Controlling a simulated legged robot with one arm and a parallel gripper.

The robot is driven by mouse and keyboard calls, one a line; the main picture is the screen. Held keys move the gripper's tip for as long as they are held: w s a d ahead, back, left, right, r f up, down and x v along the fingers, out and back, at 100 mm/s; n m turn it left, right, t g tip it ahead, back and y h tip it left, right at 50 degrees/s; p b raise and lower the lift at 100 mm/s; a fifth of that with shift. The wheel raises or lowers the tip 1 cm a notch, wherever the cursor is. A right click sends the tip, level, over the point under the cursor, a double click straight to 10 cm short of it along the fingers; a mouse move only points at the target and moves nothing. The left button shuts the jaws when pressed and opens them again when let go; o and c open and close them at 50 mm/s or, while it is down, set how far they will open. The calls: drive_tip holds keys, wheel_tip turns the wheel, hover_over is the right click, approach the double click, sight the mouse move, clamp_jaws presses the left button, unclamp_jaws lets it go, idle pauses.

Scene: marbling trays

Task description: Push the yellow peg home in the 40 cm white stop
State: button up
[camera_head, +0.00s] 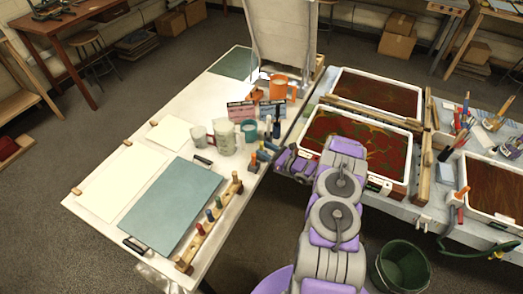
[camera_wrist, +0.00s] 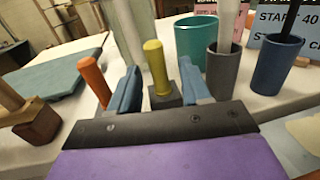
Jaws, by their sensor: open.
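A yellow peg (camera_wrist: 155,68) stands upright in a small dark grey block (camera_wrist: 166,96) in the wrist view. My gripper (camera_wrist: 160,88) is open, with one blue finger on each side of the peg. I cannot tell whether either finger touches it. An orange peg (camera_wrist: 93,80) stands just outside the left finger, its base hidden. In the head view my gripper (camera_head: 266,153) is at the right edge of the white table, and the yellow peg cannot be made out. I cannot pick out a white stop or a 40 cm mark on one.
Behind the peg stand a teal cup (camera_wrist: 196,42), a dark grey cup (camera_wrist: 219,76) and a blue cup (camera_wrist: 277,66). A wooden rail of coloured pegs (camera_head: 190,252) lies along the table's front right edge. Marbling trays (camera_head: 311,120) stand right. A green bucket (camera_head: 400,270) is on the floor.

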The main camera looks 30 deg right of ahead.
drive_tip(key=shift+x, duration=1.15)
drive_tip(key=shift+c, duration=0.3)
clamp_jaws()
